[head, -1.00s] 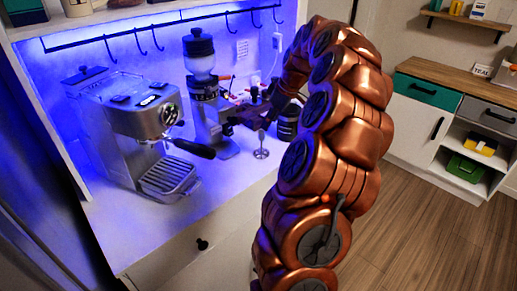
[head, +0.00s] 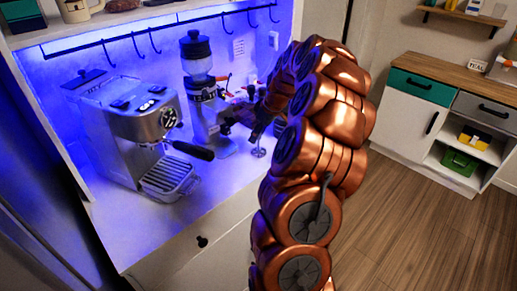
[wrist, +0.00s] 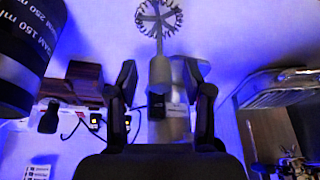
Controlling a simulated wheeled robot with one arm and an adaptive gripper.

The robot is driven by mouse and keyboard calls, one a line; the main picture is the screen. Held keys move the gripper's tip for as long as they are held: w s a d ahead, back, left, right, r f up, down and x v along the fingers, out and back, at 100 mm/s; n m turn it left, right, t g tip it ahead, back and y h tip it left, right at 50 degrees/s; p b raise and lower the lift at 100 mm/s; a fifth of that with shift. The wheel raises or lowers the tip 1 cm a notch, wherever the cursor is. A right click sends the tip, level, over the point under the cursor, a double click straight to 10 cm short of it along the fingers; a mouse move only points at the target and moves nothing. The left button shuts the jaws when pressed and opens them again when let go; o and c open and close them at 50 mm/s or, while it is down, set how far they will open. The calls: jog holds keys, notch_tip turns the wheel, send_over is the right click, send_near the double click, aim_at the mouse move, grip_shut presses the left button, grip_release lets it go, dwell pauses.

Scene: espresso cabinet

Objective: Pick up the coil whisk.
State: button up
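The coil whisk (head: 259,151) stands upright on its round coil base on the white counter, right of the grinder. In the wrist view its coil (wrist: 158,16) is at the top, and its pale handle runs down the middle between the fingers. My gripper (wrist: 162,98) is open, one finger on each side of the handle with gaps showing. In the head view my gripper (head: 250,112) is just above and beside the whisk; my arm partly hides this area, including the whisk's upper part.
A coffee grinder (head: 204,100) stands close left of the whisk, with the espresso machine (head: 130,125) further left. A dark measuring jug (wrist: 28,50) is near my gripper in the wrist view. Hooks hang from a rail (head: 150,30) above. The counter front is clear.

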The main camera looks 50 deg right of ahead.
grip_shut()
jog(key=shift+r, duration=0.1)
dwell(0.4)
